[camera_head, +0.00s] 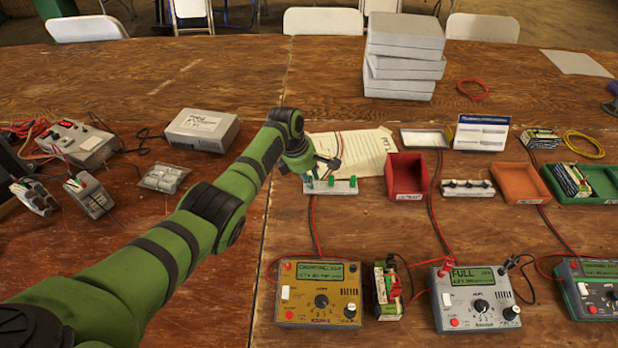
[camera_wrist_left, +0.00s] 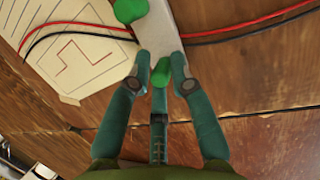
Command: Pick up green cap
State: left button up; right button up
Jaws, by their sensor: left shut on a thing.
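A white strip holder (camera_head: 332,196) with small green caps stands at the table's centre, in front of a paper sheet. My left gripper (camera_head: 322,172) reaches down to it from above. In the left wrist view the fingers (camera_wrist_left: 161,68) are shut on a green cap (camera_wrist_left: 162,73) at the end of the white strip (camera_wrist_left: 158,28). A larger green cap (camera_wrist_left: 130,10) is on the strip at the top. Whether the held cap is clear of the strip cannot be told. My right gripper is not in view.
A red bin (camera_head: 406,175) stands right of the strip, with orange (camera_head: 520,182) and green (camera_head: 600,168) bins beyond. A yellow charger (camera_head: 319,292) and a grey charger (camera_head: 474,298) stand in front. Red and black leads run by the strip. Grey boxes (camera_head: 403,50) are stacked behind.

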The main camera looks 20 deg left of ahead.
pick_arm(q)
notch_tip(320, 180, up, 4)
jog(key=shift+w+r+p, duration=0.1)
jog(key=shift+r+p, duration=0.15)
jog(key=shift+p, duration=0.05)
jog(key=d+r+b, duration=0.1)
jog(key=d+r, duration=0.5)
jog(key=d, duration=0.5)
jog(key=shift+d+r+b, duration=0.25)
jog(key=shift+d+b, duration=0.05)
jog(key=shift+b, duration=0.05)
